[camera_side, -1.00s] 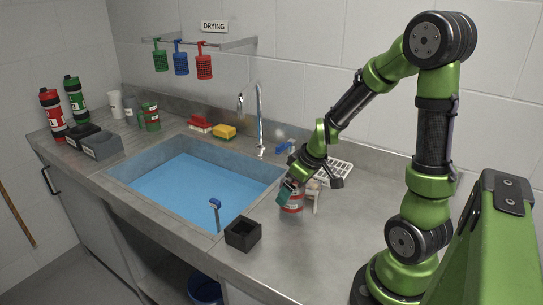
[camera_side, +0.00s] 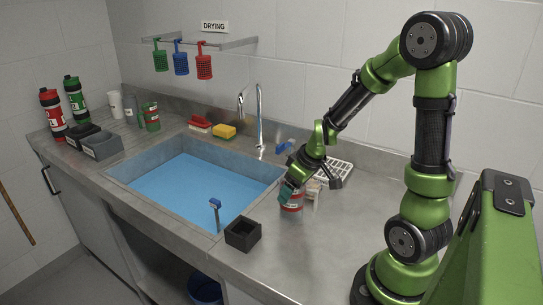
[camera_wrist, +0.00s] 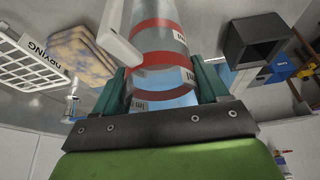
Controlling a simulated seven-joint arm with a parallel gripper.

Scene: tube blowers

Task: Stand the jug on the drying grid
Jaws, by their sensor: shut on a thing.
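The jug (camera_wrist: 160,45) is clear, with red bands and a pale handle (camera_wrist: 118,35). The wrist view shows it between the teal fingers of my gripper (camera_wrist: 162,85), which is shut on it. In the side view the jug (camera_side: 291,206) shows below my gripper (camera_side: 293,194), low over the counter right of the sink. I cannot tell whether its base touches the counter. The drying grid (camera_side: 338,169) is a white slatted rack behind and right of the jug, partly hidden by my wrist. The grid (camera_wrist: 25,65) is at the left of the wrist view, empty where visible.
A black open box (camera_side: 242,235) stands left of the jug at the sink's front corner. The sink (camera_side: 190,190) holds blue water. A tan patterned cloth or sponge (camera_wrist: 82,52) lies between jug and grid. A faucet (camera_side: 259,125) stands behind. The counter's front right is clear.

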